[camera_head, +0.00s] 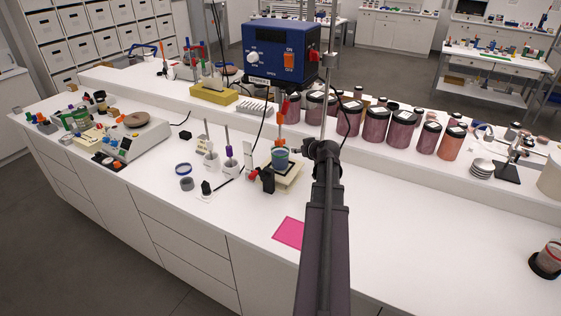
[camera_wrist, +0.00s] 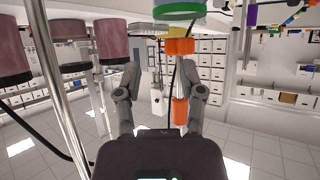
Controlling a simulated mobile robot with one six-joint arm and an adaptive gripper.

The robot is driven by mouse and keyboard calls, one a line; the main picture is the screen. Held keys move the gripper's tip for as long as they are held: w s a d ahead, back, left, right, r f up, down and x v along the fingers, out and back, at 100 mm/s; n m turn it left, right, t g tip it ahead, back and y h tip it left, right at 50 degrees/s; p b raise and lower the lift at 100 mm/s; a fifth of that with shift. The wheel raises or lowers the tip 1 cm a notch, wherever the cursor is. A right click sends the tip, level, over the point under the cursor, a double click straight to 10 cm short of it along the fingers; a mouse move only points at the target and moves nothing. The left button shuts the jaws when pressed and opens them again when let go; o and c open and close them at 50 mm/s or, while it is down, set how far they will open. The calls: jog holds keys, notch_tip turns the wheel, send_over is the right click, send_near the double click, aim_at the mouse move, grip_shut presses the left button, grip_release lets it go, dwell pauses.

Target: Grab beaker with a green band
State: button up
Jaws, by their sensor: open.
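The beaker with a green band (camera_head: 280,160) stands on a pale stirrer plate (camera_head: 291,178) near the middle of the bench, below an orange-collared rod. My gripper (camera_head: 318,149) is just to its right in the head view, partly hidden by my own arm. The wrist view is upside down. In it my gripper (camera_wrist: 161,68) is open, its two fingers apart with nothing held. The green band (camera_wrist: 180,10) shows at the top edge, right of centre, outside the fingers. Orange collars on a rod show behind the fingers.
A blue overhead stirrer (camera_head: 283,55) hangs on a metal stand right above the beaker. Several pigment jars (camera_head: 375,127) line the shelf behind.

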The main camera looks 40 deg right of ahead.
aim_at(288, 147)
jog(key=b+x, duration=0.2)
jog(key=x, duration=0.5)
jog(key=shift+b, duration=0.4)
jog(key=shift+d+b+x, duration=0.15)
jog(key=shift+b+x, duration=0.35)
jog(key=shift+x, duration=0.4)
jog(key=shift+d+b+x, duration=0.2)
jog(key=shift+b+x, duration=0.25)
jog(key=shift+x, duration=0.5)
jog(key=shift+w+d+f+b, duration=0.1)
jog(key=shift+w+f+b, duration=0.2)
jog(key=shift+w, duration=0.25)
jog(key=shift+r, duration=0.1)
grip_shut()
